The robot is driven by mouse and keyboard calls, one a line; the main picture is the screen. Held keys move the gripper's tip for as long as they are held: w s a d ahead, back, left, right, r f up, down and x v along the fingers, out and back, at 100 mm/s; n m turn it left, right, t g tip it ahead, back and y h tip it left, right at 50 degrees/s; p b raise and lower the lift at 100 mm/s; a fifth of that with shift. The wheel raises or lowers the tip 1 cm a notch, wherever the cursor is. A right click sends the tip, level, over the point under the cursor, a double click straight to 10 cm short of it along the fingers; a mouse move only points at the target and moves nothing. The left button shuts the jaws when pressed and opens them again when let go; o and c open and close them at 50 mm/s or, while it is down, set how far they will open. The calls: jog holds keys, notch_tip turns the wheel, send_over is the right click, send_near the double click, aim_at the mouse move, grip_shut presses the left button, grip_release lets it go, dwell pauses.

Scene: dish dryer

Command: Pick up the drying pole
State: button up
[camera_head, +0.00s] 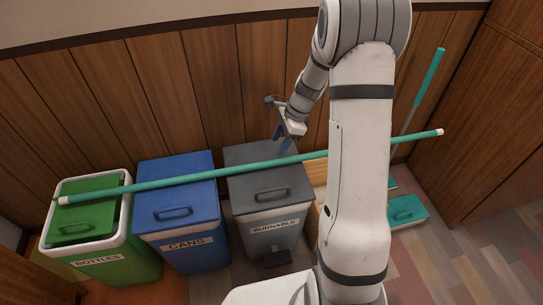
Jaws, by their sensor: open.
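The drying pole (200,175) is a long teal rod with white end caps. It slants across the view above the bins, from the left end over the green bin to the right end at the far side of my arm. Part of it is hidden behind my arm. My gripper (281,138) is open and empty, over the back of the grey bin. In the picture its fingers are just above the pole's middle. I cannot tell whether they touch it.
Below the pole stand a green bottles bin (95,215), a blue cans bin (180,220) and a grey burnable bin (268,205). A teal-handled broom (430,75) and a teal dustpan (405,211) are at the right. A wood-panelled wall (150,85) runs behind.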

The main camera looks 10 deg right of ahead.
aim_at(272, 161)
jog(key=b+x, duration=0.1)
jog(key=x, duration=0.2)
jog(key=shift+w+d, duration=0.15)
jog(key=shift+d, duration=0.05)
jog(key=b+x, duration=0.2)
jog(key=x, duration=0.1)
jog(key=b+x, duration=0.1)
jog(key=x, duration=0.1)
jog(key=shift+s+d+f, duration=0.1)
jog(key=shift+s+f, duration=0.15)
jog(key=shift+r, duration=0.1)
grip_shut()
